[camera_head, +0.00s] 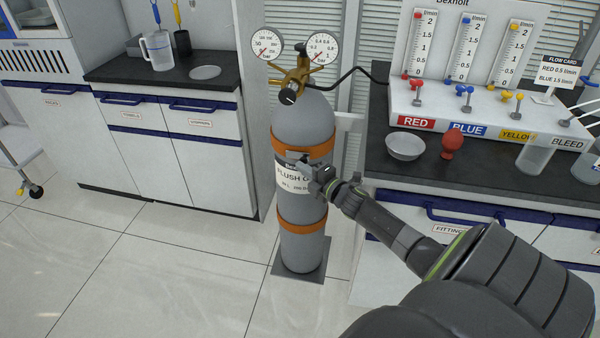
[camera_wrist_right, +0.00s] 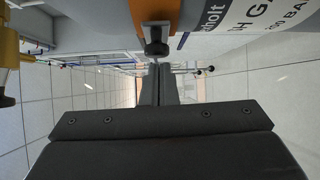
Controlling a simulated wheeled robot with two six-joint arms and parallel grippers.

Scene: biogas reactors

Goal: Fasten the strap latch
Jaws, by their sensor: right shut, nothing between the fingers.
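A grey gas cylinder (camera_head: 302,122) stands upright with an orange upper strap (camera_head: 287,148) and an orange lower strap (camera_head: 300,226) around it. In the right wrist view, the upper strap (camera_wrist_right: 118,10) crosses the cylinder at the top, and a dark strap latch (camera_wrist_right: 155,38) with a knob-like end hangs from it. My right gripper (camera_head: 306,166) is at the cylinder's front, just below the upper strap. In the wrist view its fingers (camera_wrist_right: 159,72) are shut and empty, tips just below the latch; I cannot tell whether they touch. My left gripper is out of view.
Two pressure gauges (camera_head: 267,43) and a brass valve (camera_head: 291,80) top the cylinder. At right, a dark counter (camera_head: 425,168) carries a flowmeter panel (camera_head: 420,102), a bowl (camera_head: 404,146) and a red bulb (camera_head: 452,145).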

